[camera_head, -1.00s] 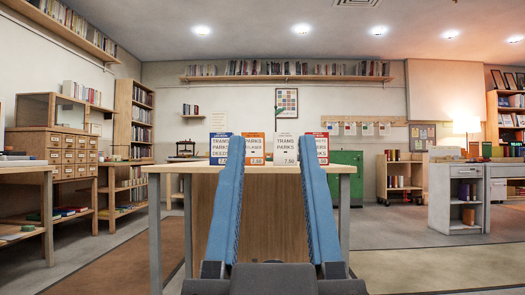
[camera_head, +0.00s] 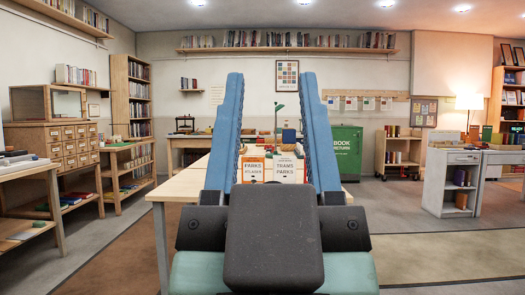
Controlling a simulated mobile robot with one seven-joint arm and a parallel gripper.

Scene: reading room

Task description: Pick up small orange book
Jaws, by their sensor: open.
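The small orange book (camera_head: 252,168) stands upright on a pale wooden table (camera_head: 187,188), its cover facing me, marked "PARKS ATLASES". It shows between my gripper's two blue fingers, close to the left one in the picture. A white book (camera_head: 287,169) stands to its right. My gripper (camera_head: 272,80) is open and empty, with its fingers pointing ahead and up in the picture. The gripper's dark body hides the lower front of the table, and the fingers hide what stands beside the two books.
A green lamp (camera_head: 279,108) and a small blue item (camera_head: 289,136) are farther back. A green book return bin (camera_head: 347,153) stands behind on the right. Card-catalogue drawers (camera_head: 70,147) are at left, a grey desk (camera_head: 450,180) at right. Floor on both sides is clear.

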